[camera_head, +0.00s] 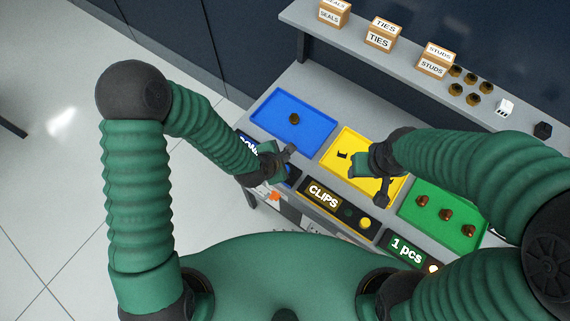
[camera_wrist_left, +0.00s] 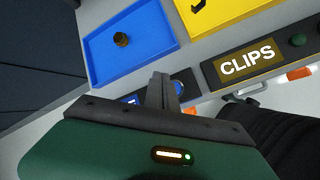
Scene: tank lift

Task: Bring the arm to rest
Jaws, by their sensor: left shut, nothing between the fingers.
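My left arm comes in from the left in the head view. My left gripper (camera_head: 290,152) is over the front edge of the bench, near the blue tray's near right corner. Its fingers are shut with nothing between them; they also show in the left wrist view (camera_wrist_left: 164,88). My right gripper (camera_head: 382,195) is over the front of the yellow tray, partly hidden by its own wrist. I cannot tell whether its fingers are open or shut.
The blue tray (camera_head: 275,110) holds one dark brass part (camera_head: 294,119). The yellow tray (camera_head: 349,138) holds a black clip (camera_head: 342,155). The green tray (camera_head: 415,189) holds several brown parts. A CLIPS label panel (camera_head: 323,196) is along the front. A shelf with labelled boxes (camera_head: 381,36) stands behind.

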